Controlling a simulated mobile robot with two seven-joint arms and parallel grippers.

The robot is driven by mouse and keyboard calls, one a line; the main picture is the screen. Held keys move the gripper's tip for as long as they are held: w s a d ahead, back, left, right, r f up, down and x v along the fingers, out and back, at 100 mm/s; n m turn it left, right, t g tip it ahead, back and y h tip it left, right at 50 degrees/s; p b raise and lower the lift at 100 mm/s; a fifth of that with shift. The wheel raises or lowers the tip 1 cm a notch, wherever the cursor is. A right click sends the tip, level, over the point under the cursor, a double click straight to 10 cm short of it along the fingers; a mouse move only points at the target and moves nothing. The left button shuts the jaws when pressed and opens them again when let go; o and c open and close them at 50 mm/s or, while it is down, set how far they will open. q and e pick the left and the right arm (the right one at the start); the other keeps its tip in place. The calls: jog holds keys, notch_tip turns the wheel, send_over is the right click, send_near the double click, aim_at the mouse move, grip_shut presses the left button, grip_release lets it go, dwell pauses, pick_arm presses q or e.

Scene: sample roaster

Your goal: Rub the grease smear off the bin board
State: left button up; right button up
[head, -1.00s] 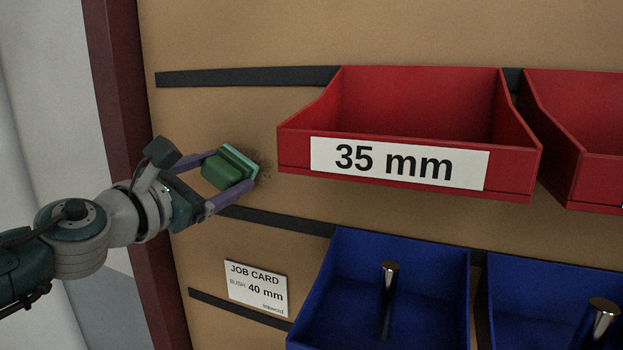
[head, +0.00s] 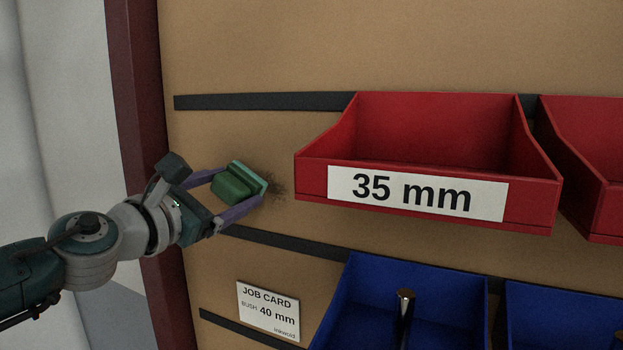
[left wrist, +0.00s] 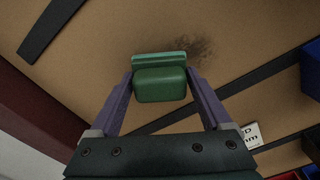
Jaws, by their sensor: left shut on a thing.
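My left gripper (head: 240,187) is shut on a green block (head: 230,187) with a lighter green pad (head: 248,176) on its front. The pad faces the tan bin board (head: 235,140). A dark, blotchy grease smear (head: 279,190) shows on the board just right of the pad. In the left wrist view the smear (left wrist: 193,50) lies above and right of the pad (left wrist: 160,58), and the block (left wrist: 160,85) sits between both fingers. I cannot tell whether the pad touches the board. My right gripper is not in view.
A red bin (head: 420,165) labelled 35 mm sticks out close to the right of the smear. Blue bins (head: 420,300) hang below, with metal rods in them. A job card (head: 268,310) is on the board lower down. Dark rails (head: 260,102) cross the board.

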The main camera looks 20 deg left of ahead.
pick_arm(q)
jog(key=shift+d, duration=0.7)
jog(key=shift+s+d+r+p, duration=0.1)
jog(key=shift+s+d+p, duration=0.1)
jog(key=shift+d+p, duration=1.05)
jog(key=shift+s+d+p, duration=0.15)
jog(key=shift+d+p, duration=0.3)
jog(key=shift+d, duration=1.7)
jog(key=shift+a+f+b, duration=0.2)
jog(key=shift+a+b, duration=0.35)
jog(key=shift+a, duration=0.6)
jog(key=shift+a+r, duration=0.1)
jog(key=shift+a, duration=0.65)
